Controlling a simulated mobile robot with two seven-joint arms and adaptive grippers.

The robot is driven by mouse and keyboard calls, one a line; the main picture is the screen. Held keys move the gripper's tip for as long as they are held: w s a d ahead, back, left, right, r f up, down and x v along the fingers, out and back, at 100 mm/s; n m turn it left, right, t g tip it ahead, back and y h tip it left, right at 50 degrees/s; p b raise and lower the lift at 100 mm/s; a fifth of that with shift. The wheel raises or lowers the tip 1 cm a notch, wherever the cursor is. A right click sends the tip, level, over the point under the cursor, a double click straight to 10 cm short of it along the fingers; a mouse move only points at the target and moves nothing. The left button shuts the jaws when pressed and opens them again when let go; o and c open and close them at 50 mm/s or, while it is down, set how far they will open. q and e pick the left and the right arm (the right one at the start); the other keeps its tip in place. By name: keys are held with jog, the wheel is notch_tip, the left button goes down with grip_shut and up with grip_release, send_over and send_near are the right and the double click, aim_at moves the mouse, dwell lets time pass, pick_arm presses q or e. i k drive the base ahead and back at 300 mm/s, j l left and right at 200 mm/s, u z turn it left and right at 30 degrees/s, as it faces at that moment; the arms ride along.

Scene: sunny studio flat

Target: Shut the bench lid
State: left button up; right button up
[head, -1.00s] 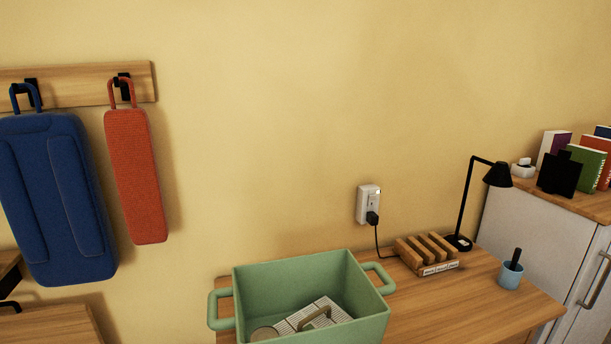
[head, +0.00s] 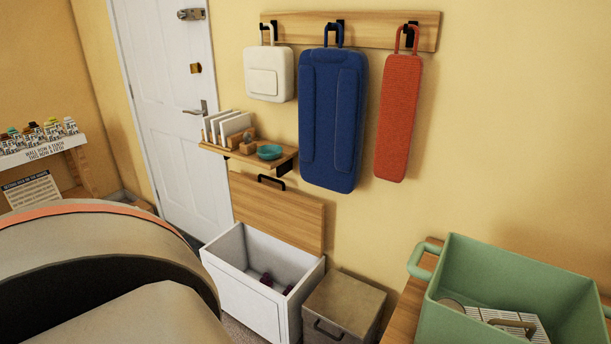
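The bench (head: 250,298) is a white box against the yellow wall, left of centre in the head view. Its wooden lid (head: 275,211) stands raised, leaning back toward the wall, with a black handle (head: 271,182) at its top edge. The inside is exposed, and small dark red items (head: 267,279) lie in it. Neither gripper shows in this view.
A shelf (head: 250,155) with a teal bowl hangs just above the raised lid. White, blue and red bags hang from a hook rail (head: 350,30). A lidded box (head: 343,308) stands right of the bench, then a green crate (head: 510,290) on a desk. A white door (head: 170,110) is behind left.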

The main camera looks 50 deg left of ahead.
aim_at(297, 220)
jog(key=u, duration=1.8)
jog(key=i+j+z, duration=0.1)
jog(key=z, duration=0.3)
jog(key=i+j+z, duration=0.1)
jog(key=z, duration=0.3)
jog(key=j+z, duration=0.2)
jog(key=z, duration=0.2)
jog(key=i+j+z, duration=0.2)
jog(key=j, duration=0.3)
jog(key=j+z, duration=0.25)
jog(key=j, duration=0.2)
